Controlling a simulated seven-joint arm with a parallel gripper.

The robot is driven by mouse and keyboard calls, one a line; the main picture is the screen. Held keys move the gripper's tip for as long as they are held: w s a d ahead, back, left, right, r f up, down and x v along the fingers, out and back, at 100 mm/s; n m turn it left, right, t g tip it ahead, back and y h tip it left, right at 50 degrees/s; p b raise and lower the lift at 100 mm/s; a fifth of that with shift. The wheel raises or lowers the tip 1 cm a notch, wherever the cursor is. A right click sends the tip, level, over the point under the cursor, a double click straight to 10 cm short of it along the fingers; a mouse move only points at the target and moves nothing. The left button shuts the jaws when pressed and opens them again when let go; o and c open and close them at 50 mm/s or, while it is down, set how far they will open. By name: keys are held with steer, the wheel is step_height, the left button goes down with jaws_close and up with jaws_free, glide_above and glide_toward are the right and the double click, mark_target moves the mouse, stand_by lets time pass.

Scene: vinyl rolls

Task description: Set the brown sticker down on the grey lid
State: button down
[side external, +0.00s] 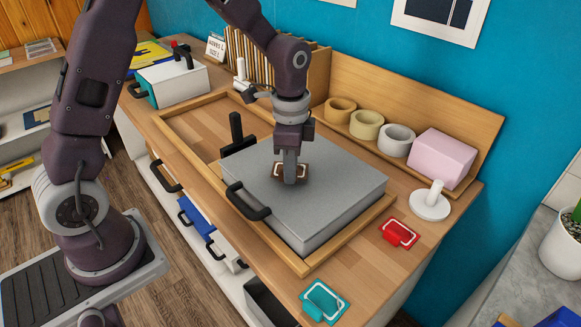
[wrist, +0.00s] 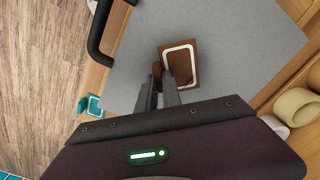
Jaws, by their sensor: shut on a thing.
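The brown sticker (side external: 277,171) is a small brown square with a white outline. It is over the middle of the grey lid (side external: 338,187) and also shows in the wrist view (wrist: 181,62). The grey lid is a large flat slab with a black handle at its front left edge. My gripper (side external: 289,179) points straight down and is shut on the brown sticker, hiding part of it. The sticker looks level and very close to the lid; I cannot tell whether it touches. In the wrist view the fingers (wrist: 158,88) meet at the sticker's near left side.
A wooden frame surrounds the lid. A red sticker (side external: 399,234) and a teal sticker (side external: 324,302) lie on the bench to the right and front. A white post stand (side external: 430,206), several rolls and a pink block (side external: 442,158) stand behind right. The lid's right half is clear.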

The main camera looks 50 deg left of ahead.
steer(key=shift+f, duration=0.6)
steer(key=shift+f, duration=0.15)
steer(key=shift+c, duration=1.2)
jaws_free()
steer(key=shift+r, duration=4.5)
